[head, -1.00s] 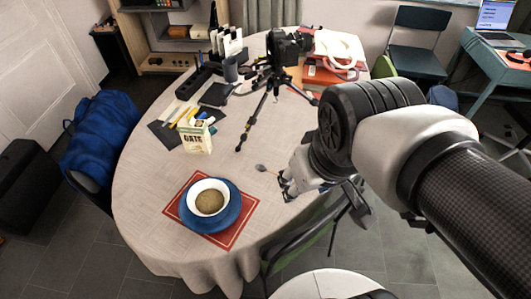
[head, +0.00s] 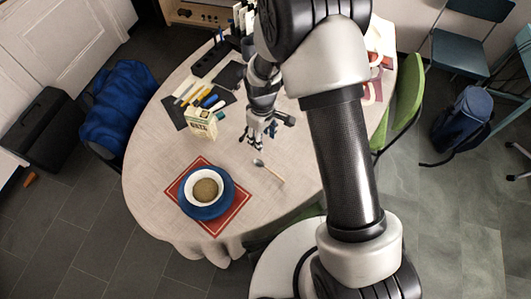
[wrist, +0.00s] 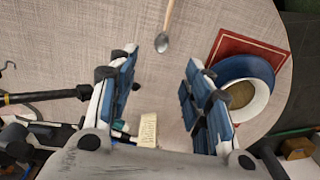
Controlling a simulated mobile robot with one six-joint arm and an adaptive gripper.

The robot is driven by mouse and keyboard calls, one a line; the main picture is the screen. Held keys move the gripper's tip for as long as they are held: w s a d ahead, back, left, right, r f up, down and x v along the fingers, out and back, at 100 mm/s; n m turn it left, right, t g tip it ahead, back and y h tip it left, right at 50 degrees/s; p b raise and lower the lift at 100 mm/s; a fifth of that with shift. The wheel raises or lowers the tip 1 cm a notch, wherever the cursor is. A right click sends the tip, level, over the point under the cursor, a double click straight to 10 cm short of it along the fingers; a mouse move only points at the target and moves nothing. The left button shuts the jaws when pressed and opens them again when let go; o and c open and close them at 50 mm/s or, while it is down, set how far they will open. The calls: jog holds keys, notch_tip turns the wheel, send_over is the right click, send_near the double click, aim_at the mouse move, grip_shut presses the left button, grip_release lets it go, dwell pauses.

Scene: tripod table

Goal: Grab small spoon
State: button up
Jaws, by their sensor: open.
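The small spoon (head: 268,169) lies flat on the tablecloth, right of the red placemat, with a dark metal bowl and a pale wooden-looking handle. In the wrist view the spoon (wrist: 165,33) lies ahead of the fingers, its bowl toward me and its handle cut off by the top edge. My gripper (head: 262,143) is above the table, a little behind the spoon's bowl in the head view. In the wrist view my gripper (wrist: 158,75) is open, with nothing between its fingers.
A white bowl with brown contents (head: 205,188) sits on a blue plate (head: 188,207) on the red placemat (head: 236,217). An oats carton (head: 200,124) stands behind. A tripod leg (wrist: 45,97) shows left in the wrist view. Cloth around the spoon is clear.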

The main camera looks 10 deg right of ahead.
jog(key=b, duration=0.3)
send_over(261, 164)
jog(key=f, duration=1.2)
jog(key=shift+s+d+f, duration=0.1)
jog(key=shift+d+f, duration=0.05)
jog(key=shift+d, duration=0.25)
jog(key=f, duration=0.1)
jog(key=f+b, duration=0.1)
jog(key=f, duration=0.1)
jog(key=a+f, duration=0.1)
jog(key=f, duration=0.1)
jog(key=shift+f, duration=0.1)
jog(key=shift+d, duration=0.1)
jog(key=c, duration=0.9)
